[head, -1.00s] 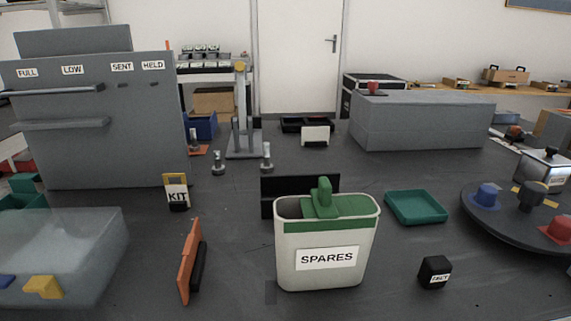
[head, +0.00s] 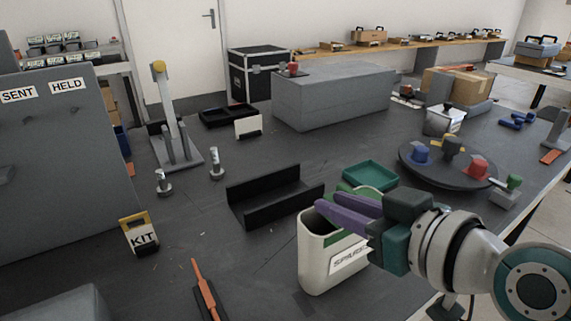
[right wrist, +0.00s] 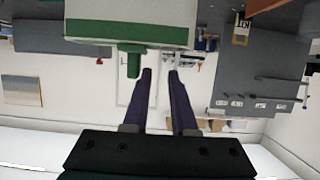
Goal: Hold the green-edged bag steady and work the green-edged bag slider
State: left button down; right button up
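The green-edged bag (head: 313,255), a pale upright pouch labelled SPARES, stands on the dark bench in the head view. My right gripper (head: 321,207) reaches in from the right over its open top, and its purple fingers hide much of the green edge and the slider. In the right wrist view the bag (right wrist: 130,32) appears upside down, with the green slider (right wrist: 133,60) sticking out from its green edge. The right gripper (right wrist: 160,72) is open with nothing between its fingers; the slider lies left of them. My left gripper is not in view.
A black angled holder (head: 275,195) stands behind the bag, with a teal tray (head: 370,175) behind and to the right. An orange-handled tool (head: 203,285) and a KIT tag (head: 140,236) are to the left. A round turntable (head: 432,171) with coloured knobs is at right.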

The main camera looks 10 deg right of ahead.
jog(key=shift+x, duration=1.5)
jog(key=shift+c, duration=0.3)
jog(key=shift+s, duration=0.1)
grip_shut()
jog(key=shift+o, duration=0.3)
grip_release()
